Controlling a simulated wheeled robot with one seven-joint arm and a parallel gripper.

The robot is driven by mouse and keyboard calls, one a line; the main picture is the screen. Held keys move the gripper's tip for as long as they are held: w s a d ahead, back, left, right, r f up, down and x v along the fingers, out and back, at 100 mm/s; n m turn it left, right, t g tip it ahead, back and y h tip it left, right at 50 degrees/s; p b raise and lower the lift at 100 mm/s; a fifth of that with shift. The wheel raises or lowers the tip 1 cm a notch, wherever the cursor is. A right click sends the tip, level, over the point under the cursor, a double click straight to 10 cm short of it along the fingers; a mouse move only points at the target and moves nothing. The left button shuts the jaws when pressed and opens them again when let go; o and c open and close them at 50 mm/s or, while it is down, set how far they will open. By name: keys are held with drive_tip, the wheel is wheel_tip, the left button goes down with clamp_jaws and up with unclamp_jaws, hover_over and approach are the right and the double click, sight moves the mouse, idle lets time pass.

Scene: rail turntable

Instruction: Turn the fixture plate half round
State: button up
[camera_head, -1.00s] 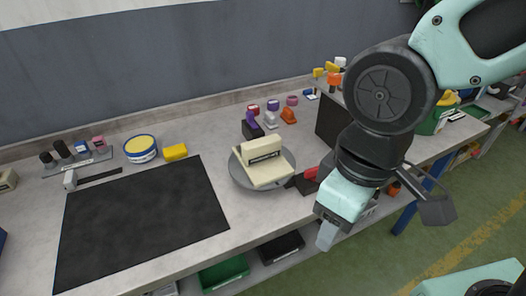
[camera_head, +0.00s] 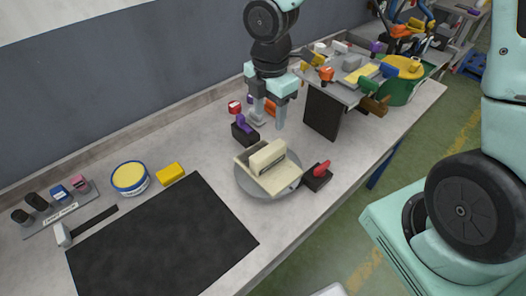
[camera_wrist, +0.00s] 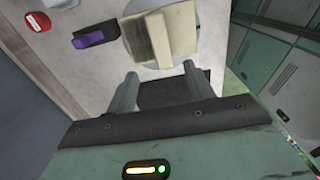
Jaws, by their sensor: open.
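The fixture plate is a cream square plate (camera_head: 283,184) with a raised cream block (camera_head: 267,157), sitting on a round grey turntable (camera_head: 250,189) on the bench. My gripper (camera_head: 270,122) points down behind the turntable in the head view, apart from the plate. In the wrist view my gripper (camera_wrist: 160,75) has its two fingers spread with nothing between them. A black box with a red handle (camera_head: 319,172) is right of the turntable.
A black box with a purple handle (camera_head: 242,130) stands behind the turntable. A raised grey shelf with a black side panel (camera_head: 322,113) and several coloured parts is to the right. A black mat (camera_head: 155,240), yellow tin (camera_head: 130,178) and yellow block (camera_head: 170,173) are left.

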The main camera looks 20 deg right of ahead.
sight(268, 150)
wheel_tip(268, 150, down, 16)
drive_tip(key=shift+r, duration=0.25)
clamp_jaws()
